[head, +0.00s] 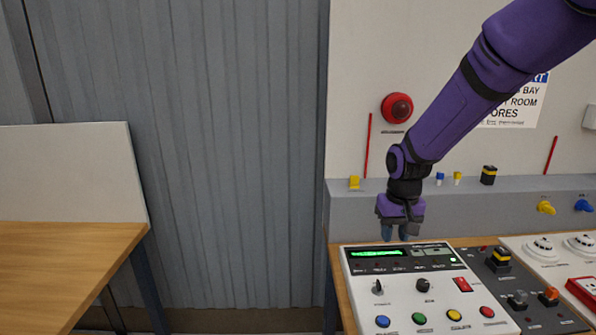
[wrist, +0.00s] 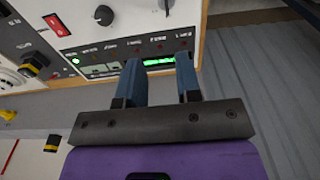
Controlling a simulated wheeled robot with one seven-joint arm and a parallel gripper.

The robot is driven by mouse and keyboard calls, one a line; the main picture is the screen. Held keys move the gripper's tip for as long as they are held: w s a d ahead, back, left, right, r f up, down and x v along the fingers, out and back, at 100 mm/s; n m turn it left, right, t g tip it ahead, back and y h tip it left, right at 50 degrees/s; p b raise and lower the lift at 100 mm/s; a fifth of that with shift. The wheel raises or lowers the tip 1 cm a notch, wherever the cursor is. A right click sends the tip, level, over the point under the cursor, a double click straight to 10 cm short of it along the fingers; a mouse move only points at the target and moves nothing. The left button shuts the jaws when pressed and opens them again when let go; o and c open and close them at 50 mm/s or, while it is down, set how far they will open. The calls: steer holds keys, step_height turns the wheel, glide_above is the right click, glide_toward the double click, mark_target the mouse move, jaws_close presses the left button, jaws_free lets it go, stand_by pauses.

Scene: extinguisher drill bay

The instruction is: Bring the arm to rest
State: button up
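My gripper (head: 394,232) hangs from my purple arm, pointing down just above the back edge of the control panel (head: 372,300). In the wrist view my gripper (wrist: 160,70) shows two blue fingers with a clear gap between them and nothing held. The panel's lit green display (head: 376,252) lies just below the fingers in the head view. In the wrist view the green display (wrist: 158,61) shows between and beyond the fingertips. I cannot tell how far the fingertips are from the panel surface.
The panel carries knobs, coloured buttons and a red rocker switch (head: 462,284). A grey ledge (head: 350,210) with small yellow and blue parts runs behind it. A red wall alarm (head: 397,108) is above. A wooden table (head: 60,265) stands left, with an open gap between.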

steer(key=s+d+r+t, duration=0.2)
steer(key=s+d+r, duration=0.2)
steer(key=s+r, duration=0.9)
steer(key=s+d+r+t, duration=0.1)
steer(key=s+r, duration=0.2)
steer(key=s, duration=0.4)
steer(key=s+r+t, duration=0.1)
steer(key=s+r, duration=0.2)
steer(key=s, duration=0.4)
steer(key=shift+s+d+t, duration=0.3)
steer(key=shift+d, duration=0.1)
